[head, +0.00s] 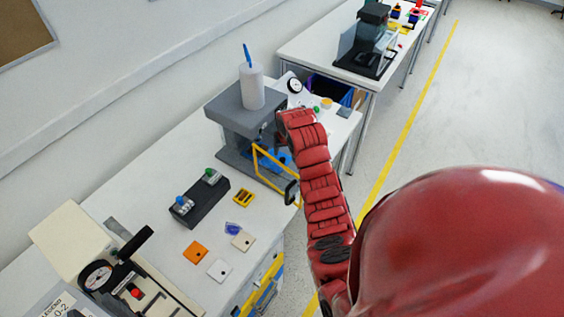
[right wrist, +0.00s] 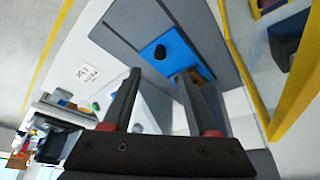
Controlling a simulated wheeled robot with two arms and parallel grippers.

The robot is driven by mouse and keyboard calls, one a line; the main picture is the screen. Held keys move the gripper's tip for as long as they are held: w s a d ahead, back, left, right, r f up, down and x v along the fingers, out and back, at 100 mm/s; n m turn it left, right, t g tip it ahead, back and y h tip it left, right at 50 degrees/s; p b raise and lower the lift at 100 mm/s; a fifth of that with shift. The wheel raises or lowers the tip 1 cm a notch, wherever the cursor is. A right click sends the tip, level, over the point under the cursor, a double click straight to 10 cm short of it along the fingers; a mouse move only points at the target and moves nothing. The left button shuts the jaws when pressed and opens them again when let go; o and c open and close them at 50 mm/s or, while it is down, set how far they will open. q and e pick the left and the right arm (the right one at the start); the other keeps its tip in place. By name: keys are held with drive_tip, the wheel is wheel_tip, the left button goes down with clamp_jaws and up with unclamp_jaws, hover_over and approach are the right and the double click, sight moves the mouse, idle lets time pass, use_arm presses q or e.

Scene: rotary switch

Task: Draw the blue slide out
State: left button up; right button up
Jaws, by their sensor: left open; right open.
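The blue slide (right wrist: 172,68) shows in the right wrist view as a flat blue plate with a dark knob (right wrist: 160,52), set in a grey base (right wrist: 128,20). In the head view the blue slide (head: 263,157) is partly hidden low in the grey press (head: 232,118), behind the yellow frame. My right gripper (right wrist: 158,74) is open and empty, its fingertips in front of the plate's near edge, one on each side of the knob. I cannot tell whether they touch it. In the head view my red arm hides most of this gripper. My left gripper is not in view.
A yellow-framed guard (head: 273,174) with a black handle (head: 291,192) stands open beside the press; it also borders the right wrist view (right wrist: 290,95). A white cylinder (head: 251,87) stands on the press. A black switch box (head: 199,202) and several small plates lie on the bench nearby.

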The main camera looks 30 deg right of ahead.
sight(283, 159)
drive_tip(key=b+x, duration=0.4)
drive_tip(key=x, duration=0.4)
drive_tip(key=shift+f, duration=0.15)
drive_tip(key=shift+w+d+f, duration=0.1)
drive_tip(key=shift+w+f, duration=0.25)
drive_tip(key=shift+f, duration=0.1)
clamp_jaws()
idle(0.7)
